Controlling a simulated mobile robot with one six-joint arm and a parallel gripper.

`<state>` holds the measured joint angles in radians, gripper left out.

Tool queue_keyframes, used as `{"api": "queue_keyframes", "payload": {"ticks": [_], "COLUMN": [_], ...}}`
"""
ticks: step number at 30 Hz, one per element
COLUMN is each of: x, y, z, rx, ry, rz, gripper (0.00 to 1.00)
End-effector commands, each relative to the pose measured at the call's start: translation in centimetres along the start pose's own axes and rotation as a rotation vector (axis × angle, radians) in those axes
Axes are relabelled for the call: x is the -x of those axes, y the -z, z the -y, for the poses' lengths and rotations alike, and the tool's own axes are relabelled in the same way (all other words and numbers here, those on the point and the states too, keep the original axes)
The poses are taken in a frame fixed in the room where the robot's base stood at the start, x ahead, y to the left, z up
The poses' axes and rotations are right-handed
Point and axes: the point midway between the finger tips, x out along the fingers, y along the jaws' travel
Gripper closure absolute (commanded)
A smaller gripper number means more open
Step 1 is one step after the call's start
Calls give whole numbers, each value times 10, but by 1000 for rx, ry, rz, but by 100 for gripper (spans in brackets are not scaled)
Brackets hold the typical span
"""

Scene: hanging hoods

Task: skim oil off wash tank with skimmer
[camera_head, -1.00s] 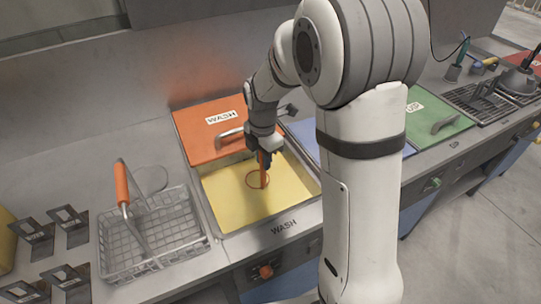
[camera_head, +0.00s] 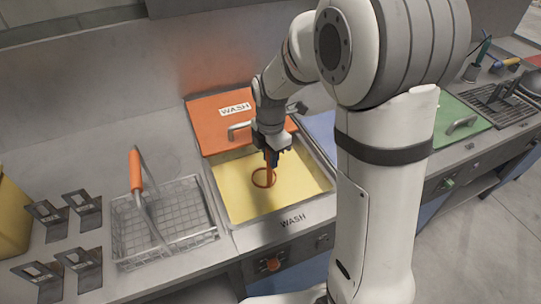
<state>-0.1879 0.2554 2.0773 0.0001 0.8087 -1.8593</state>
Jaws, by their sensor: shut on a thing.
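The wash tank (camera_head: 232,209) stands open in the counter, with yellow liquid (camera_head: 300,182) inside. Its orange lid (camera_head: 215,112), labelled WASH, is slid to the back and leaves the front uncovered. My gripper (camera_head: 271,157) is over the tank, shut on the orange handle of the skimmer (camera_head: 269,174). The handle points down. An orange-brown ring (camera_head: 264,178) shows at the liquid surface at the handle's lower end. I cannot tell how deep the skimmer sits.
A wire basket (camera_head: 190,209) with an orange-gripped handle stands left of the tank. Several metal label holders (camera_head: 85,208) and a yellow container (camera_head: 10,215) are farther left. A green lid (camera_head: 458,122) and a dark grate (camera_head: 490,103) lie to the right.

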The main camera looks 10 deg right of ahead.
Motion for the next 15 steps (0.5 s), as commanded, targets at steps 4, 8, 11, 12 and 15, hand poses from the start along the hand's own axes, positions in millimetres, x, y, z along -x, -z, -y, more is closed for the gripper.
{"api": "queue_keyframes", "payload": {"ticks": [4,8,11,12,15], "x": [21,34,44,48,58], "y": [0,0,0,0,0], "z": [0,0,0,0,0], "rx": [0,0,0,0,0], "ry": [-2,-1,-2,-2,-2], "rz": [1,0,1,1,1], "gripper": [100,100,100,100,100]}}
